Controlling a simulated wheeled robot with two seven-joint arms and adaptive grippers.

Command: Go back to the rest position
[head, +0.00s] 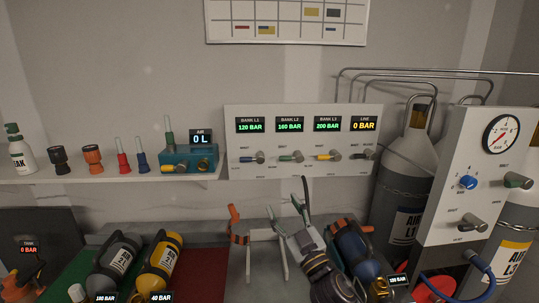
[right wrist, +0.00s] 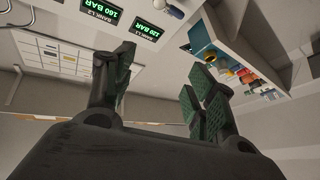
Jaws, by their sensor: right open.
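My right gripper (head: 300,203) is in the lower middle of the head view, fingers pointing up, in front of the wall panel (head: 302,112) and above the bench. The right wrist view shows the same gripper (right wrist: 160,88) with its green-padded fingers wide apart and nothing between them. The gripper looks clear of the panel and its valves. My left gripper is not in view.
An orange-tipped bracket (head: 237,238) stands left of my right gripper; a blue cylinder (head: 355,250) lies to its right. Grey (head: 115,262) and yellow (head: 162,262) cylinders lie at lower left. A shelf (head: 110,178) holds bottles and nozzles. A gauge panel (head: 470,170) stands at right.

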